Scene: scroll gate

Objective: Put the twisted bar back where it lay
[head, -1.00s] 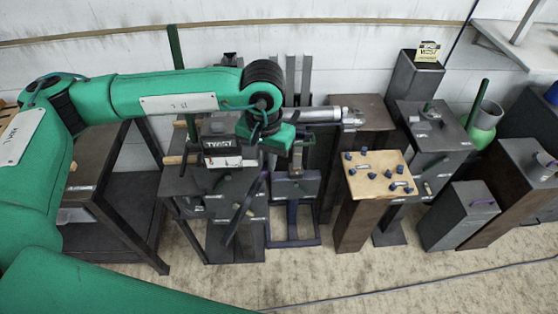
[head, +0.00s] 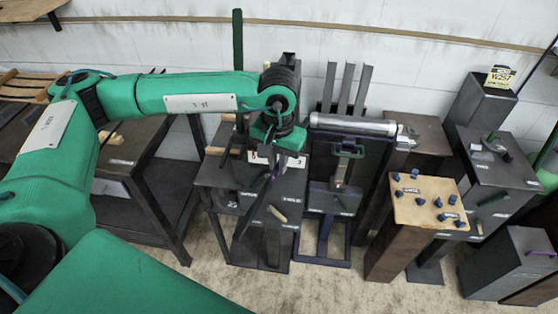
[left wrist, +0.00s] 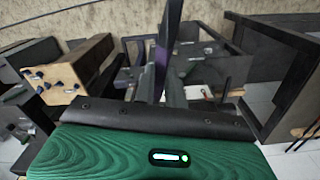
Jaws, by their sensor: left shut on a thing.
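The twisted bar (head: 250,208) is a thin dark strip that slants down and left below my left gripper (head: 271,168). In the left wrist view the bar (left wrist: 163,52) stands out past the black edge of the gripper, dark with a purple face. My left gripper is shut on it, but the fingertips are hard to make out. A dark stand (head: 222,176) lies below and behind the bar. Its white label is partly covered by the wrist. I cannot tell whether the bar touches the stand. My right gripper is not in view.
A dark frame with a green handle (head: 346,150) stands just right of the gripper. A tan board with blue knobs (head: 425,200) is farther right. A dark table (head: 135,165) stands left. A green post (head: 238,60) rises behind. The floor in front is clear.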

